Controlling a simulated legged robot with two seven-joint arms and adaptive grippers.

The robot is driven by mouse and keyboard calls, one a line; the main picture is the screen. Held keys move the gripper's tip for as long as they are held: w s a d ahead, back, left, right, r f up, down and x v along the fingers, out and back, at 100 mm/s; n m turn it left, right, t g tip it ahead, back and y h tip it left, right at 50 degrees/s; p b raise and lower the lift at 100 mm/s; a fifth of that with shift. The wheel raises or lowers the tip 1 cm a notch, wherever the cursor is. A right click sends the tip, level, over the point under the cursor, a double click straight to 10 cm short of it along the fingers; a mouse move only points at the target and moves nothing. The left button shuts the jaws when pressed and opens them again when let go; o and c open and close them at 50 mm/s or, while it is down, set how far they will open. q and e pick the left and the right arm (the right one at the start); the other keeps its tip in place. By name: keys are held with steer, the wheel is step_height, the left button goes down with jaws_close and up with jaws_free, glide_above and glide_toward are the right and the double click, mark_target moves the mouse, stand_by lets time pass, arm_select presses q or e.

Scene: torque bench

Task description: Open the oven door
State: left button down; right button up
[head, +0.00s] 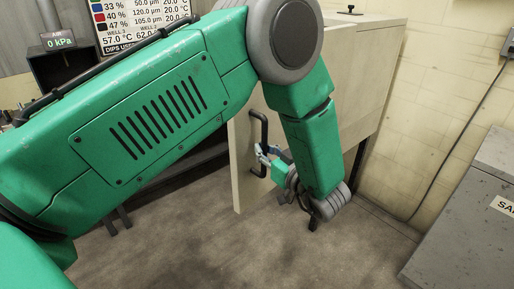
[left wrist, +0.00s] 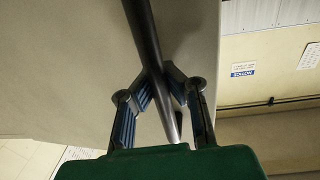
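The oven is a pale beige box (head: 365,75) at the upper middle of the head view. Its door (head: 242,180) is a flat beige panel with its lower left edge showing; my arm hides much of it, and I cannot tell how far it stands open. A dark upright bar handle (head: 264,128) is on the door. My left gripper (head: 264,155) is at the handle's lower part. In the left wrist view, the fingers (left wrist: 160,82) close in on both sides of the handle (left wrist: 143,32) and appear to touch it. My right gripper is out of view.
A grey cabinet (head: 470,215) stands at the lower right. A tiled wall (head: 450,100) with a hanging cable is behind it. A dark gauge box (head: 62,65) and a poster (head: 140,22) are at the upper left. The floor (head: 150,240) below the door is clear.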

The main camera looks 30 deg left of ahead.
arm_select(q)
steer(key=d, duration=0.2)
steer(key=shift+d+r, duration=0.15)
steer(key=shift+d, duration=0.15)
steer(key=c, duration=1.5)
jaws_free()
steer(key=shift+s+a, duration=0.1)
steer(key=shift+a, duration=0.25)
steer(key=shift+c, duration=0.2)
steer(key=shift+a, duration=0.3)
steer(key=v, duration=1.2)
steer(key=shift+f, duration=0.2)
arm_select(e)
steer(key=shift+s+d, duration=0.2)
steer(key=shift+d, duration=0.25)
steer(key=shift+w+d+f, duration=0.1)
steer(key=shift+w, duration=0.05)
